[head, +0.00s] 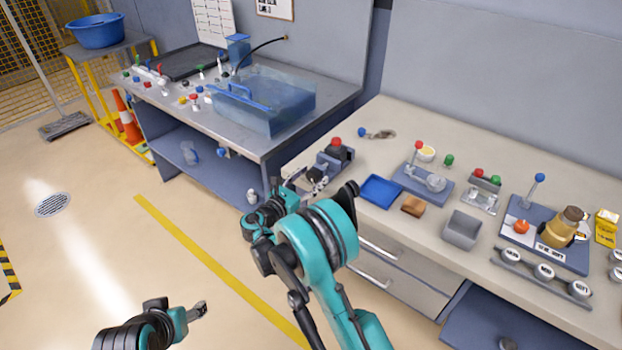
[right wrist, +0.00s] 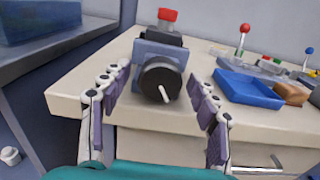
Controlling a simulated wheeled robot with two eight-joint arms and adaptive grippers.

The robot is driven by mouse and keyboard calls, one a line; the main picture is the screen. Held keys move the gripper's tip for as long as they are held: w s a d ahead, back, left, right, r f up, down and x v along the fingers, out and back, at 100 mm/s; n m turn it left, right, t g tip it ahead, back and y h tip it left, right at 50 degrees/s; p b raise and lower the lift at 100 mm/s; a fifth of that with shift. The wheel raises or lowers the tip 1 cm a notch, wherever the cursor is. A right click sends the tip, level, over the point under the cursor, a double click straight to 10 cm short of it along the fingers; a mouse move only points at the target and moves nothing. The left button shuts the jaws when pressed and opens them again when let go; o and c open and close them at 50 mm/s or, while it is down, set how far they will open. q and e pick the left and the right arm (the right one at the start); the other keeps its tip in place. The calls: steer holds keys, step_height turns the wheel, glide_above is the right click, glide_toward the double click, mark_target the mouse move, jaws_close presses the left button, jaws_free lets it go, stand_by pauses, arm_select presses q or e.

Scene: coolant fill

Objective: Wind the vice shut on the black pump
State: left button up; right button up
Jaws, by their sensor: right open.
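The blue-grey vice (right wrist: 150,50) sits at the near left corner of the beige bench. Its black round handwheel (right wrist: 155,82) faces me, with a pale crank handle pointing down to the right. The black pump (right wrist: 176,37) with a red cap shows above and behind the vice front; it also shows in the head view (head: 338,150). How tightly the jaws meet it is hidden. My right gripper (right wrist: 158,76) is open, its fingers either side of the handwheel with gaps on both sides. My left gripper (head: 199,310) is low over the floor, away from the bench.
A blue tray (head: 380,191) and a brown block (head: 413,206) lie right of the vice. Further right are a grey bin (head: 461,230) and a fixture with a red-knobbed lever (head: 428,180). A water tank (head: 275,100) stands on the other bench. Drawer handles project below.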

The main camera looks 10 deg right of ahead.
steer(key=c, duration=1.2)
steer(key=shift+o, duration=0.2)
steer(key=shift+m, duration=0.7)
steer(key=o, duration=1.2)
steer(key=shift+c, duration=0.2)
steer(key=v, duration=1.2)
